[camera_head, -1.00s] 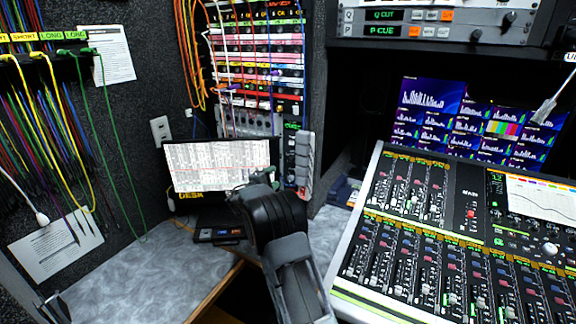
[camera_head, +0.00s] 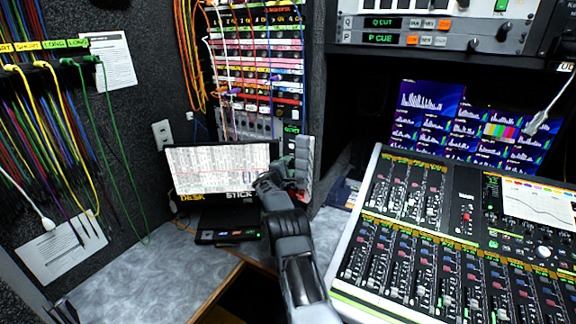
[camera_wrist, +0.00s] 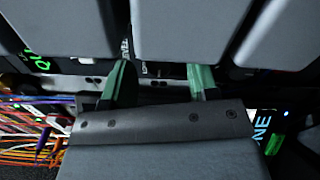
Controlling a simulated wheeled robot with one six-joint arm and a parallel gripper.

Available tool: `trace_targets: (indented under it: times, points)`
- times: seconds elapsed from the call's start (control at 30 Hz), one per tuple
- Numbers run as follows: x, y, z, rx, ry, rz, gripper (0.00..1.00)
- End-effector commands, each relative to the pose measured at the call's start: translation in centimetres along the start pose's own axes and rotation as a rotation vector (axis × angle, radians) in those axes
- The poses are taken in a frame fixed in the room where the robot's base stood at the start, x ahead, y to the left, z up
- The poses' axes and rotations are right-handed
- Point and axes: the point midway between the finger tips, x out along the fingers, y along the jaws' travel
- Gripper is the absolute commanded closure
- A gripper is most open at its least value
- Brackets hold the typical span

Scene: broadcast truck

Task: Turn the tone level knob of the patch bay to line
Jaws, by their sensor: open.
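The patch bay (camera_head: 258,75) stands in a rack at the back centre, with rows of coloured strips and plugged cables. A row of knobs (camera_head: 245,126) shows on its lower part. My gripper (camera_head: 292,165) is in front of the rack's lower right side, beside a grey block-like part (camera_head: 304,158). In the wrist view, my gripper (camera_wrist: 160,85) has two green fingertips, apart, with nothing seen between them. They are close to a dark panel with partly hidden lettering (camera_wrist: 145,70). Large grey blocks (camera_wrist: 190,30) fill the top. I cannot make out the tone level knob.
A screen (camera_head: 222,168) stands left of my arm, with a small dark box (camera_head: 228,228) below it. A mixing console (camera_head: 455,240) fills the right. Patch cables (camera_wrist: 30,130) hang at the left in the wrist view. The grey desk at left (camera_head: 140,280) is mostly clear.

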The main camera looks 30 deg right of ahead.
Motion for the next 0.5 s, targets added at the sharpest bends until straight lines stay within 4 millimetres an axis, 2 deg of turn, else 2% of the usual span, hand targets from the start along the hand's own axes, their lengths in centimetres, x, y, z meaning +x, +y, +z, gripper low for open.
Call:
trace_targets:
  times: [0.5]
  points:
    - [0.70, 0.00, 0.03, -0.001, 0.001, 0.001, 0.46]
